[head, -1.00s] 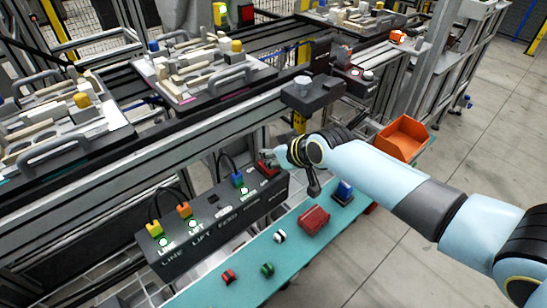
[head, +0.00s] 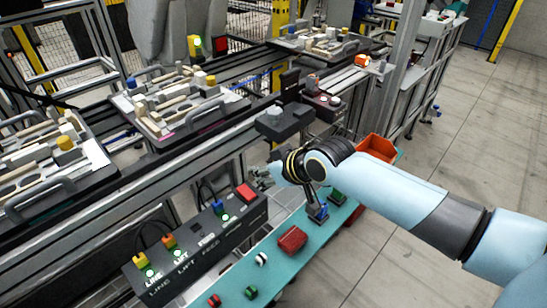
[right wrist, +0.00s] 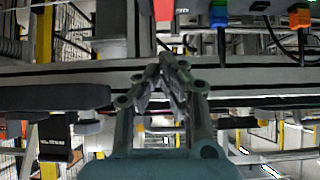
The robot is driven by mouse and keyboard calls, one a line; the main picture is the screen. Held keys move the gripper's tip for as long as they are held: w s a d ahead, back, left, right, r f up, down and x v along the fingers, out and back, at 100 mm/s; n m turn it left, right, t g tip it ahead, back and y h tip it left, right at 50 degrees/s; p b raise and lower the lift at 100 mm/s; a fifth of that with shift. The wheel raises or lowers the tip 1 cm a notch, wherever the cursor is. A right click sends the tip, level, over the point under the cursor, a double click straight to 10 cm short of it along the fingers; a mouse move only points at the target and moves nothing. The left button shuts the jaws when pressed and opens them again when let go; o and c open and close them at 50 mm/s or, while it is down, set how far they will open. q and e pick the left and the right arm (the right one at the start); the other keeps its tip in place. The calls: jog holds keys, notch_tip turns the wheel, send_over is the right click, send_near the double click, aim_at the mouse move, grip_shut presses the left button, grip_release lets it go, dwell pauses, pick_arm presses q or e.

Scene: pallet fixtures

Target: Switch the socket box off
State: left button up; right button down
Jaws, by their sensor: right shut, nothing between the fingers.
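The socket box (head: 200,250) is a long black box with labels on its front, at the lower left of the head view. A yellow plug (head: 139,259), an orange plug (head: 169,242) and a blue plug (head: 218,207) stand in its top, with green lights glowing beside them. A red switch (head: 246,192) sits at its right end, and something red also shows at the top of the right wrist view (right wrist: 163,9). My right gripper (head: 262,177) is shut and empty, just beyond the switch to the right; its fingertips meet in the right wrist view (right wrist: 168,68). My left gripper is out of view.
A teal shelf (head: 272,262) in front of the box holds a red case (head: 292,239), a blue item (head: 318,212) and small coloured pieces. An orange bin (head: 378,148) stands behind my right arm. Loaded pallets (head: 180,105) stand on the conveyor behind.

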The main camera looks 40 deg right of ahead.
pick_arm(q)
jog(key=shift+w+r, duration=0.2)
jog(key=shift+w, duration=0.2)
pick_arm(e)
jog(key=v, duration=0.3)
jog(key=shift+s, duration=0.4)
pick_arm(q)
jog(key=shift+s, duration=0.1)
